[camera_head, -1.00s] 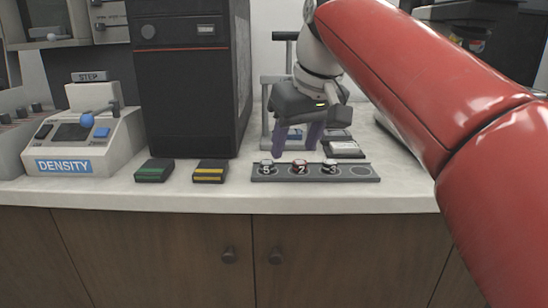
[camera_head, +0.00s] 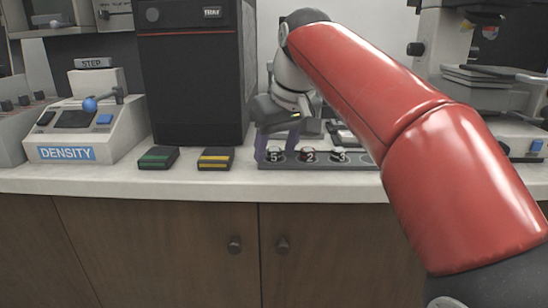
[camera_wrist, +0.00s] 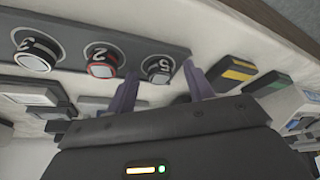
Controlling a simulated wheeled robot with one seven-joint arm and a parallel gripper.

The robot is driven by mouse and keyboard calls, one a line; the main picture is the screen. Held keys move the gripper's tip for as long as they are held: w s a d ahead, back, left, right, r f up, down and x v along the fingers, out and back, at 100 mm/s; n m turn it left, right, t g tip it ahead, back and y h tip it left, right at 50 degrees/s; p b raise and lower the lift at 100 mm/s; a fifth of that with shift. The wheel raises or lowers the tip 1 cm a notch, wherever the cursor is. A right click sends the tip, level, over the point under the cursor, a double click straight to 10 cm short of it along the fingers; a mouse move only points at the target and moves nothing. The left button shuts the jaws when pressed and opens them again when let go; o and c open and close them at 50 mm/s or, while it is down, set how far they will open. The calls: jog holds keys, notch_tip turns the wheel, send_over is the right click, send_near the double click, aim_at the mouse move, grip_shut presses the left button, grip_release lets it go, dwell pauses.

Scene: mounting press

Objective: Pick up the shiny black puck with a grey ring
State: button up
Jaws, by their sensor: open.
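A dark tray (camera_head: 355,165) on the counter holds three black pucks in a row. The puck marked 5 (camera_head: 274,155) has a pale grey rim; it also shows in the wrist view (camera_wrist: 158,68). The puck marked 2 (camera_head: 309,155) has a red ring. The puck marked 3 (camera_wrist: 37,52) has a pale rim, whose exact shade I cannot tell from that of the 5. My gripper (camera_head: 276,147) is open and empty. In the wrist view its purple fingertips (camera_wrist: 161,78) point toward the 5 puck, one to each side; contact is not visible.
Left of the tray lie a yellow-striped block (camera_head: 216,158) and a green-striped block (camera_head: 158,158). A tall black cabinet (camera_head: 194,80) stands behind them. The density device (camera_head: 85,130) is at far left, a microscope-like instrument (camera_head: 445,45) at right. Other items stand behind the tray.

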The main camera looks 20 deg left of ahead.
jog(key=shift+r, duration=0.1)
jog(key=c, duration=1.1)
jog(key=shift+o, duration=0.2)
